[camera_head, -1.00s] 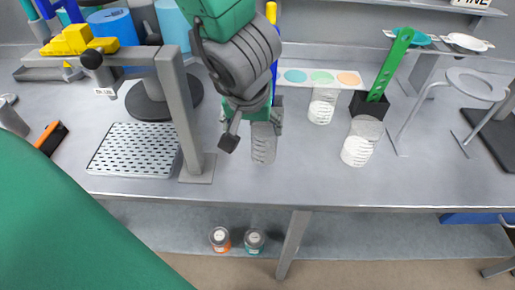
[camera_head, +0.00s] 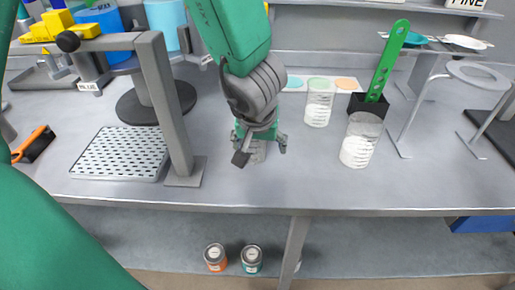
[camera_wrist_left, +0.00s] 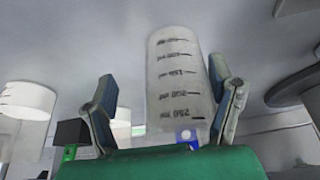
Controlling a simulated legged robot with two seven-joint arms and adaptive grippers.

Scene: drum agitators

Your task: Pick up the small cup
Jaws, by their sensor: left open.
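A clear graduated cup (camera_head: 257,153) stands on the bench, mostly hidden behind my left gripper (camera_head: 259,142). In the left wrist view the cup (camera_wrist_left: 180,75) appears between the two open fingers of my left gripper (camera_wrist_left: 166,100), closer to the right finger. Contact with that finger cannot be told. My right gripper is not in view.
A grey stand (camera_head: 168,110) and a perforated tray (camera_head: 120,152) are left of the gripper. A black holder (camera_head: 369,104) with a green stick (camera_head: 388,62) stands behind the larger cup. A ring stand (camera_head: 480,75) is at right. The bench front (camera_head: 300,185) is clear.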

